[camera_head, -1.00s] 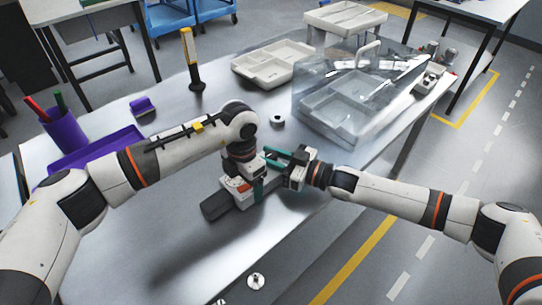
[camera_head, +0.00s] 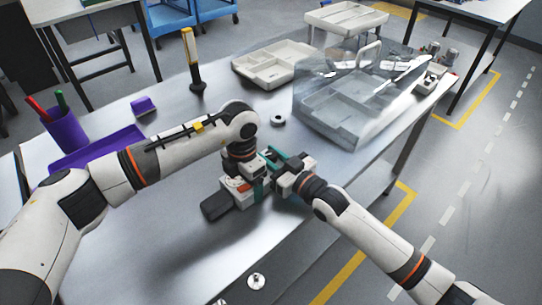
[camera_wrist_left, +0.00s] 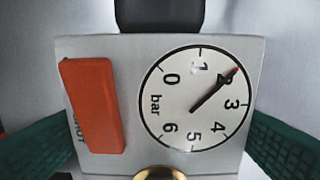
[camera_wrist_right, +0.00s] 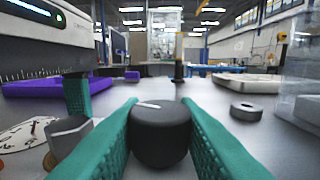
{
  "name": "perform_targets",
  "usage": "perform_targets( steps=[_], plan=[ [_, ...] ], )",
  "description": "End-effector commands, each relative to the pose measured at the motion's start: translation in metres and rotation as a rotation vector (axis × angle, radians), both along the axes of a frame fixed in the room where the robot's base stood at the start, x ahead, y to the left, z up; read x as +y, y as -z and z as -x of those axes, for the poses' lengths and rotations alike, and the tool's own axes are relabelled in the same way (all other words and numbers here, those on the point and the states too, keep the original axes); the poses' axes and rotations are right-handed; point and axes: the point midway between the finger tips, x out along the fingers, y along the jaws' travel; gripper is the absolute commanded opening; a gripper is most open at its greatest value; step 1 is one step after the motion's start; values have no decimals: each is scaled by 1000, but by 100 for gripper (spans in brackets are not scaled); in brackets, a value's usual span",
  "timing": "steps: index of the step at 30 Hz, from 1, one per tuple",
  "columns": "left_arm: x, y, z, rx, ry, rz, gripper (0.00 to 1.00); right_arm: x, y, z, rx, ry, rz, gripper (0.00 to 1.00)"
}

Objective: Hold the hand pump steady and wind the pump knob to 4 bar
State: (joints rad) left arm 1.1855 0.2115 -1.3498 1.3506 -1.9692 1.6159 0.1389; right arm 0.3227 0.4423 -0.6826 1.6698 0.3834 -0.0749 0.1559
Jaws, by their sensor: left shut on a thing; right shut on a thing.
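The hand pump (camera_head: 240,190) is a grey block on the table with a black handle (camera_head: 216,207) to its lower left. My left gripper (camera_head: 258,186) is shut on the pump body from above; its green fingers flank the block in the left wrist view. There the round gauge (camera_wrist_left: 180,125) has its red-tipped needle over the 2 mark, between 1 and 3. An orange bar (camera_wrist_left: 93,105) lies beside the gauge. My right gripper (camera_head: 281,172) is shut on the black pump knob (camera_wrist_right: 160,135), which shows a white mark on top, left of centre, in the right wrist view.
A ring-shaped metal part (camera_head: 278,120) lies behind the grippers. A clear cover (camera_head: 350,95) over a grey tray stands at the right. A divided tray (camera_head: 262,72), a purple tray (camera_head: 75,155) and a pen cup (camera_head: 65,130) are farther back.

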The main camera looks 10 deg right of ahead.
Motion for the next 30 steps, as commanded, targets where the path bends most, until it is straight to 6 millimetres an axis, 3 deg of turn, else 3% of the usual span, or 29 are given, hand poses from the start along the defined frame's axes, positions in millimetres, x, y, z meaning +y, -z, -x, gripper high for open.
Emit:
perform_targets(
  steps=[14, 15, 16, 25, 30],
  plan=[
    [-4, 0, 2, 1, 7, 8, 46, 1, -3, 1, -3, 44, -7, 5],
    [-4, 0, 2, 1, 7, 8, 46, 1, -3, 1, -3, 44, -7, 31],
    [-4, 0, 2, 1, 7, 8, 46, 1, -3, 1, -3, 44, -7, 36],
    [-2, 0, 1, 1, 4, 6, 46, -2, -1, 2, 2, 47, -4, 37],
    [-2, 1, 1, 1, 3, 4, 46, -12, 1, 16, 4, 48, -2, 37]
  ],
)
